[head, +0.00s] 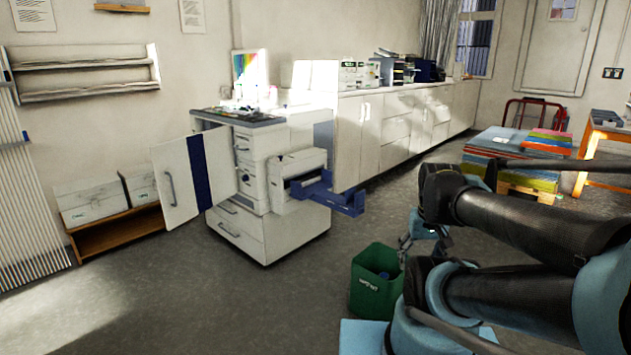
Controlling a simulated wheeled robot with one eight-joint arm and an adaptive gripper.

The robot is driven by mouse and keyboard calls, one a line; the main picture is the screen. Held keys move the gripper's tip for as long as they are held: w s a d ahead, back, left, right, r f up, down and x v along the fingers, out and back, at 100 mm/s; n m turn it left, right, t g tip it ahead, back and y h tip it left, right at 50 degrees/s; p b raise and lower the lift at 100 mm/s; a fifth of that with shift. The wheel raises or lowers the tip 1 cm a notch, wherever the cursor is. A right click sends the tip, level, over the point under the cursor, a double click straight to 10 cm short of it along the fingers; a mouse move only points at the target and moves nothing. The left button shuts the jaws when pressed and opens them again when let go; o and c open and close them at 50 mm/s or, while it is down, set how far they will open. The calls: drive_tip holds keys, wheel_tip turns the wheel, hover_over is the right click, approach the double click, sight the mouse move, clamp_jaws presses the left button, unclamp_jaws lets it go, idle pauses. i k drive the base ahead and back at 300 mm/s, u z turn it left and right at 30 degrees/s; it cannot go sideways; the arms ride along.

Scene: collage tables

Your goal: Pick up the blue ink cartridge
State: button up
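I cannot make out a blue ink cartridge for certain. A small blue item (384,275) shows inside the green bin (376,296) on the floor, too small to identify. My gripper (404,250) hangs at the bin's right rim, partly hidden by my dark arm; its fingers are too small to tell open from shut. A white cabinet (262,238) stands left of the bin with its door swung open. A white printer-like unit (298,180) juts from its right side, with a blue tray (335,198) sticking out.
A long white counter (400,118) with machines runs along the back wall. Stacked coloured sheets (545,150) sit on a pallet at right. A low wooden shelf (118,230) with boxes stands at left. The grey floor (200,300) at front left is clear.

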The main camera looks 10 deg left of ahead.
sight(254, 88)
drive_tip(key=z, duration=0.9)
drive_tip(key=i, duration=4.55)
